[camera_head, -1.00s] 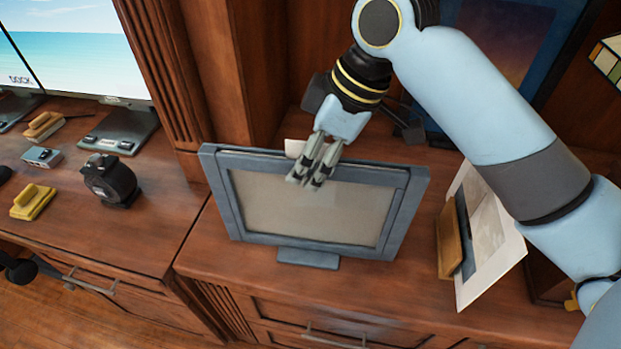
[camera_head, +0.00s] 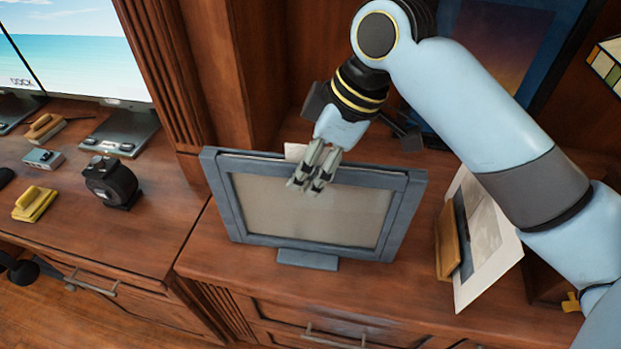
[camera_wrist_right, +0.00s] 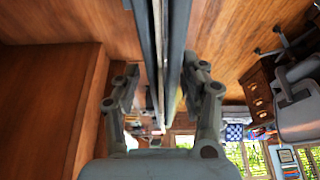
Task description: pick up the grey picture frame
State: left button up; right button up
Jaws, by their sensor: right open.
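The grey picture frame (camera_head: 312,213) stands upright, leaning back slightly, on the wooden cabinet top in the head view. It has a small grey foot at its base. In the right wrist view the frame (camera_wrist_right: 158,60) shows edge-on between the two open fingers. I cannot tell whether either finger touches it. My left gripper is not in view.
A white-matted picture (camera_head: 490,240) leans right of the frame, below my right arm. Wooden bookcase panels rise behind. On the left desk are a black round device (camera_head: 110,182), a yellow block (camera_head: 34,204) and a monitor (camera_head: 85,45). The cabinet's front strip is clear.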

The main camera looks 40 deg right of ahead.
grip_shut()
jog(key=shift+w+r, duration=0.1)
dwell(0.4)
